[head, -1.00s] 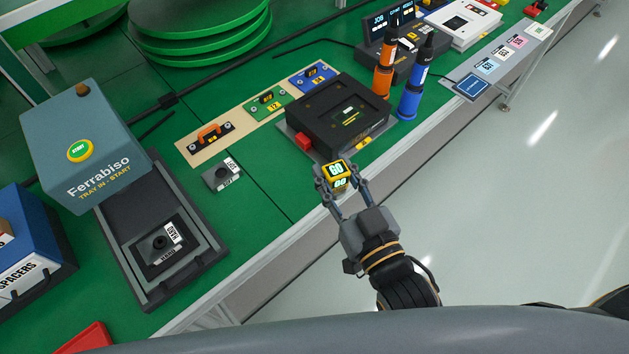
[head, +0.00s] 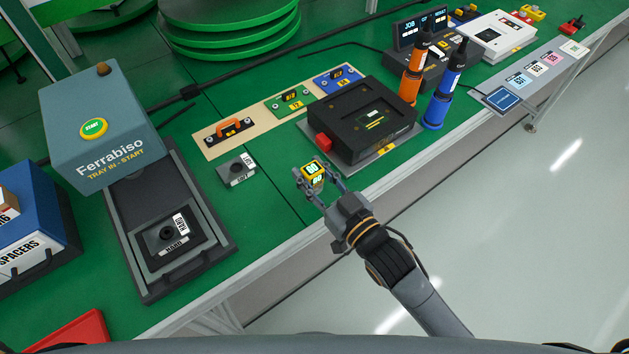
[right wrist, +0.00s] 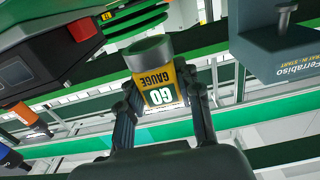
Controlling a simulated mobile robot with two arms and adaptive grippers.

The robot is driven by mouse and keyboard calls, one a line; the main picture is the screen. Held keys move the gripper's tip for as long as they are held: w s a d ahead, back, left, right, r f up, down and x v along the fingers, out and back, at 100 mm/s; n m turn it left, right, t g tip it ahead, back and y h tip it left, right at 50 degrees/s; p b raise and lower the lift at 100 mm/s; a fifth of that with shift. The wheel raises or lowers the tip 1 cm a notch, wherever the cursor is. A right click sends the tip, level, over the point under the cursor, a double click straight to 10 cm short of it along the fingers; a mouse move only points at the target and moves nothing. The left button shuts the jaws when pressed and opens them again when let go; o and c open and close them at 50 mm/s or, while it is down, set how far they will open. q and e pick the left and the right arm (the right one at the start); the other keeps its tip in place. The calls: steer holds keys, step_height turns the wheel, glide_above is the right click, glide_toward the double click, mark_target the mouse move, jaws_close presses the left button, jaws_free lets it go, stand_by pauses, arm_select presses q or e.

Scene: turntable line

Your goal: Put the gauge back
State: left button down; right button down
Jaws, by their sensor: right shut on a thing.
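My left gripper is not in view.
The black fixture (head: 360,115) with a red button stands just right of the gauge. A small grey block marked SOFT (head: 237,170) lies to its left. Behind is a beige board (head: 255,122) with coloured handled plates. Orange (head: 418,70) and blue (head: 445,85) tools stand right. The Ferrabiso station (head: 105,130) is left.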

mark_target(315, 183)
steer(key=shift+w+d+f, duration=0.15)
steer(key=shift+w+f, duration=0.4)
steer(key=shift+f, duration=0.05)
steer(key=f, duration=0.3)
steer(key=shift+w+f, duration=0.1)
steer(key=shift+w, duration=0.15)
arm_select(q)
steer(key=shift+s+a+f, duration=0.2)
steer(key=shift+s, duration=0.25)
arm_select(e)
steer(key=shift+f, duration=0.2)
steer(key=shift+f, duration=0.15)
steer(key=c, duration=0.9)
jaws_free()
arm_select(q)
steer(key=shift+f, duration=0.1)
